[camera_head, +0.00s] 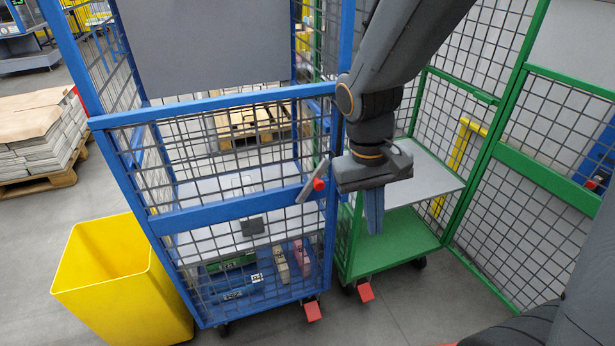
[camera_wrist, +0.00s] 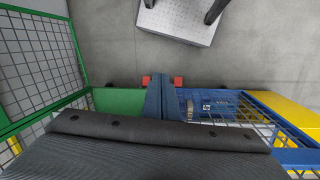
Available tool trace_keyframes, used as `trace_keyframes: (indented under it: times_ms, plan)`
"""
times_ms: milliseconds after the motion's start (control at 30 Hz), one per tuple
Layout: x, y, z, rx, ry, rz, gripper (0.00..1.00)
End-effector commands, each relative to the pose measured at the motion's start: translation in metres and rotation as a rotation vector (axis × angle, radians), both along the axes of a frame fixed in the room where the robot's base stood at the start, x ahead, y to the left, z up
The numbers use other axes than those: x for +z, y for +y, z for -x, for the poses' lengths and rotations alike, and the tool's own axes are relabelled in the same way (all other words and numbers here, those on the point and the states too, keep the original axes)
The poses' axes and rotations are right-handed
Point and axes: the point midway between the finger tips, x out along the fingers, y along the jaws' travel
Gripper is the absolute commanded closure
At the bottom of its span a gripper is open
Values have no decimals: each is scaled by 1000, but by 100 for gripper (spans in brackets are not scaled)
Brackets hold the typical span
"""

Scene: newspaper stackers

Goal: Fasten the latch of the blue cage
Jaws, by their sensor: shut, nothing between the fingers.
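The blue cage (camera_head: 215,102) stands in the middle of the head view, its mesh half-gate across the front. The latch (camera_head: 312,182), a grey lever with a red knob, sits at the gate's right edge and is tilted, its upper end toward the right. My gripper (camera_head: 374,232) points down, shut and empty, to the right of the latch and apart from it, in front of the green cage. In the wrist view, the shut fingers (camera_wrist: 161,98) lie between the green cage and the blue cage (camera_wrist: 262,108). The latch cannot be made out there.
The green cage (camera_head: 390,255) stands open right beside the blue one, its mesh door (camera_head: 515,160) swung right. Red caster pedals (camera_head: 312,311) stick out at floor level. A yellow bin (camera_head: 120,290) stands at left. Bundles (camera_head: 281,265) lie inside the blue cage.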

Motion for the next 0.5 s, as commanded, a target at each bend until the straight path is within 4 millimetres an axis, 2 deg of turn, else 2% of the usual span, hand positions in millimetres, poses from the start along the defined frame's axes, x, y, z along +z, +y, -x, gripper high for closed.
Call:
trace_keyframes:
  times_ms: [33, 233, 400, 500]
  plan:
    - [8, 17, -7, 47, 17, 55, 100]
    - [34, 75, -42, 167, -25, 311, 100]
    - [57, 138, -67, 243, -165, 499, 100]
    - [68, 172, -76, 270, -257, 571, 100]
